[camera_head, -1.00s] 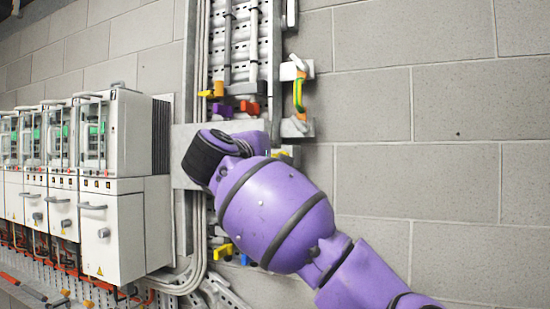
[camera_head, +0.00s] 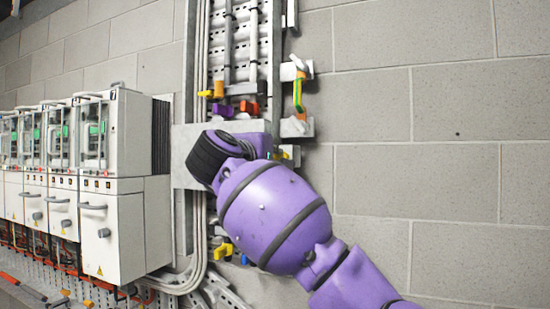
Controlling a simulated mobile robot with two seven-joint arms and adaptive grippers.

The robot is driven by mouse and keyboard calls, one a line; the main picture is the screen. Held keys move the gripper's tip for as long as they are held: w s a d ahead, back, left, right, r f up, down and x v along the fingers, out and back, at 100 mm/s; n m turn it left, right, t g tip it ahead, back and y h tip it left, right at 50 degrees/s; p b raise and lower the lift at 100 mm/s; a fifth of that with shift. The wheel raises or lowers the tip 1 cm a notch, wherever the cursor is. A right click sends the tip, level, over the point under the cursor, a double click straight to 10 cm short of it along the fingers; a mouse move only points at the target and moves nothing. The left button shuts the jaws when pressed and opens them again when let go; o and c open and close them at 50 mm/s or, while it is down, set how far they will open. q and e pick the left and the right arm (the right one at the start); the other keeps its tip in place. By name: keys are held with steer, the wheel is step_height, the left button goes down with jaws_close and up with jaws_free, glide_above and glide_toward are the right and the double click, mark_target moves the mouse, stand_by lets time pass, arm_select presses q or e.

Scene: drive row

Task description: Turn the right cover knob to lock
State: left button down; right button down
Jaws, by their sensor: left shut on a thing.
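A purple arm of mine with black bands rises from the lower right and ends in a black ribbed joint (camera_head: 208,155) in front of a grey wall box (camera_head: 188,140). I take it as my left arm. Its gripper fingers are hidden behind the arm, as is what they hold. A row of white drive units stands at the left. The rightmost lower cover (camera_head: 112,255) is closed and carries a small grey knob (camera_head: 103,233), with my arm well to its right. Whether this is the right cover knob is unclear. My right gripper is not in view.
Grey conduits (camera_head: 193,80) run up the wall beside the drives. Yellow, purple and red connectors (camera_head: 250,107) and a green-yellow wire (camera_head: 299,94) sit above my arm. Orange and red cables lie under the drives. The block wall (camera_head: 430,170) at the right is clear.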

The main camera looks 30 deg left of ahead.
arm_select(q)
steer(key=c, duration=1.8)
jaws_free()
steer(key=s, duration=1.2)
steer(key=shift+d, duration=0.35)
